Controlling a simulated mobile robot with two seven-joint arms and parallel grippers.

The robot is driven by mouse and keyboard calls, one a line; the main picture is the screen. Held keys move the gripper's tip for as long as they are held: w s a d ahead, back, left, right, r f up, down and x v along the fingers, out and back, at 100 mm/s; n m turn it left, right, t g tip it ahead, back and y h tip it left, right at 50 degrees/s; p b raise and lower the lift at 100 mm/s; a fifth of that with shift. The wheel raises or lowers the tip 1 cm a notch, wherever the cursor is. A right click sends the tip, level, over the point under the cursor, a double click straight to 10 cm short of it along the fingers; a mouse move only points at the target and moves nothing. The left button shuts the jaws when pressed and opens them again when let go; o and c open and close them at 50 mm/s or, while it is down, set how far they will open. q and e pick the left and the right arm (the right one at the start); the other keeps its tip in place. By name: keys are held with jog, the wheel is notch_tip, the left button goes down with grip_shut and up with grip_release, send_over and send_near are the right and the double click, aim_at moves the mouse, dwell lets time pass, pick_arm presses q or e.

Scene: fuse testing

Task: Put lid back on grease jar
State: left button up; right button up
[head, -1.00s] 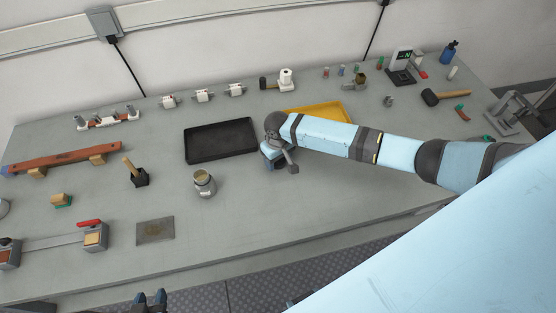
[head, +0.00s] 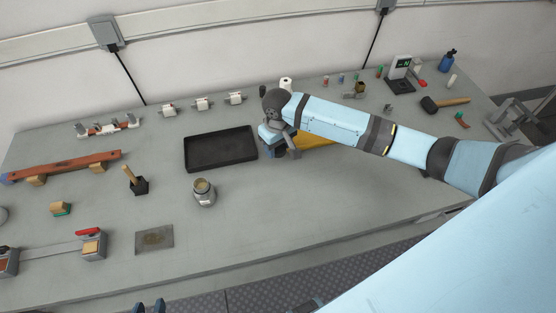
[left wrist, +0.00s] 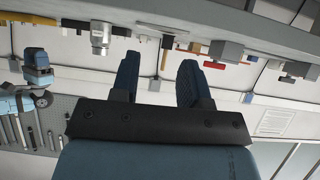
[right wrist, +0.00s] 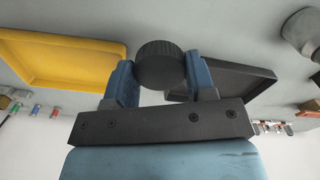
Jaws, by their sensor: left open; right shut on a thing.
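The grease jar (head: 204,193) stands upright and open on the table, its pale grease showing at the mouth. It also shows in the left wrist view (left wrist: 101,40) and at the top right of the right wrist view (right wrist: 302,32). My right gripper (right wrist: 161,75) is shut on the dark, ribbed round lid (right wrist: 160,63) and holds it above the table, to the right of and behind the jar. In the head view the arm hides the lid. My left gripper (left wrist: 158,75) is open and empty. Only its tips (head: 149,307) show at the head view's bottom edge, in front of the table.
A black tray (head: 189,157) lies behind the jar, and a yellow tray (right wrist: 122,62) lies partly hidden under my right arm. A brush in a black holder (head: 138,184) and a flat metal plate (head: 154,237) are left of the jar.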

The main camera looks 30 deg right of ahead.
notch_tip(320, 180, up, 9)
jog(key=shift+r, duration=0.15)
